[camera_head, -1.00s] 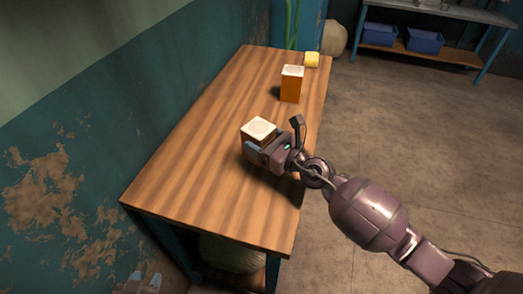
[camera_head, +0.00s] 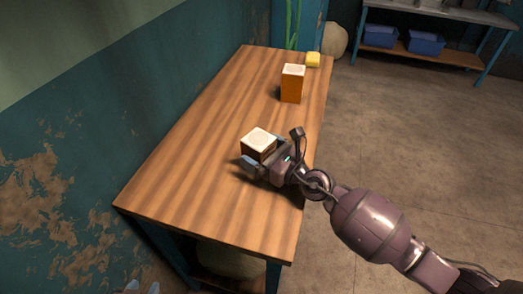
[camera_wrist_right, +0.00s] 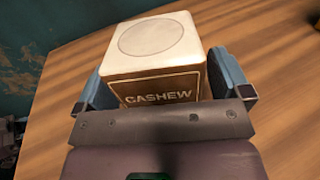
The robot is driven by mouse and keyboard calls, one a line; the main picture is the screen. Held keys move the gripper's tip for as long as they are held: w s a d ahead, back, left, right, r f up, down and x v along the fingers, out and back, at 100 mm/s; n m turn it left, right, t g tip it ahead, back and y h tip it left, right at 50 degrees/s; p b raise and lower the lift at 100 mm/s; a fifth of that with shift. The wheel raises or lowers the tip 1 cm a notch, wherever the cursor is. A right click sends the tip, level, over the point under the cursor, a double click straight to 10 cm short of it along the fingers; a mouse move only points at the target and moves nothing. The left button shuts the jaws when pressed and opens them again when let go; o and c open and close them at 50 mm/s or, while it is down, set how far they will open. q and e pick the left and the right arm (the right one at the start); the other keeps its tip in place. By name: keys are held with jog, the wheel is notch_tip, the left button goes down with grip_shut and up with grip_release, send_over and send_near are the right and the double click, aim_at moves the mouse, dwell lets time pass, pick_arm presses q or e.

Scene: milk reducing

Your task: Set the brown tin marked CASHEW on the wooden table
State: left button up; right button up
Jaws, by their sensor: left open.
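The brown tin marked CASHEW (camera_head: 258,140) stands upright on the wooden table (camera_head: 200,185), near its right edge. Its white lid and CASHEW label show in the right wrist view (camera_wrist_right: 155,62). My right gripper (camera_head: 265,157) is open around the tin, a blue-grey finger on each side. In the right wrist view a gap shows between the tin and the right finger; the left finger is close to the tin. The tin's lower part is hidden by the gripper. The tips of my left gripper (camera_head: 142,287) show at the bottom edge, open and away from the table.
An orange-brown tin with a white lid (camera_head: 292,84) stands farther back on the table. A yellow object (camera_head: 313,60) sits at the far right corner. A teal wall (camera_head: 120,120) runs along the table's left side. The table's near left part is clear.

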jog(key=shift+r, duration=0.25)
jog(key=v, duration=0.5)
jog(key=b+v, duration=0.1)
jog(key=v, duration=0.5)
jog(key=shift+f, duration=0.25)
jog(key=shift+s+d, duration=0.3)
jog(key=shift+d, duration=0.05)
jog(key=shift+r, duration=0.15)
pick_arm(q)
jog(key=shift+w+d+f, duration=0.2)
jog(key=shift+w+f, duration=0.05)
jog(key=shift+w, duration=0.15)
jog(key=shift+s+f, duration=0.1)
